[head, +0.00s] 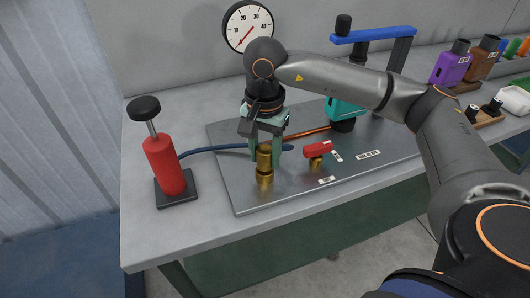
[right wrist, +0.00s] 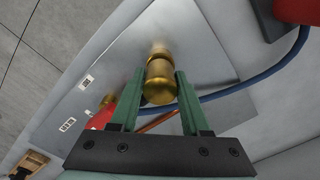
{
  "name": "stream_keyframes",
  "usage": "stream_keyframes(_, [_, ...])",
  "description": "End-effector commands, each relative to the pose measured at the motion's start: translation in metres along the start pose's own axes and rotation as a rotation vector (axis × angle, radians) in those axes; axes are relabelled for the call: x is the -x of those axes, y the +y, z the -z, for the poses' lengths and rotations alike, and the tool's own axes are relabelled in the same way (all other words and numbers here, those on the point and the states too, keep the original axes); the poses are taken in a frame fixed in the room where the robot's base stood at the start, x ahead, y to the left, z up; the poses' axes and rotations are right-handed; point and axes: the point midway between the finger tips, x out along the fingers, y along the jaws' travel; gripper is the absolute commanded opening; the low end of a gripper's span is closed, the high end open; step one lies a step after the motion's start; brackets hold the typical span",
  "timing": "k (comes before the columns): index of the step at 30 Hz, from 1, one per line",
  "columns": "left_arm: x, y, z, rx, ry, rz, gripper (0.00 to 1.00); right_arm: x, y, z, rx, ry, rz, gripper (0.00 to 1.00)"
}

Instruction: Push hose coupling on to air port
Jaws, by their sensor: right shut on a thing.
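My right gripper (head: 264,160) is shut on the brass hose coupling (head: 264,152), with one green finger on each side. The coupling is upright, in line with the brass air port (head: 265,181) on the metal plate. I cannot tell whether it is fully seated on the port. In the right wrist view the coupling (right wrist: 161,83) stands between the fingers (right wrist: 157,90), with part of the port (right wrist: 159,52) behind it. A blue hose (head: 215,149) runs from the red hand pump (head: 165,165) towards the coupling and passes behind the gripper. My left gripper is not in view.
A red-handled valve (head: 317,150) stands on the metal plate (head: 235,190), right of the port. A teal device with a blue lever (head: 372,36) is behind it. A round gauge (head: 247,27) is on the wall. The bench front (head: 220,230) is clear.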

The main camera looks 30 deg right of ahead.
Motion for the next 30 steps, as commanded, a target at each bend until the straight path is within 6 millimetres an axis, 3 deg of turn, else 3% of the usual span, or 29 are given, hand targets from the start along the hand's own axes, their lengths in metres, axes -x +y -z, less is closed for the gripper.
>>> stream_keyframes(30, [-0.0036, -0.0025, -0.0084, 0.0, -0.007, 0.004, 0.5, -0.0005, -0.0005, -0.0001, 0.0, 0.0, 0.001, 0.0])
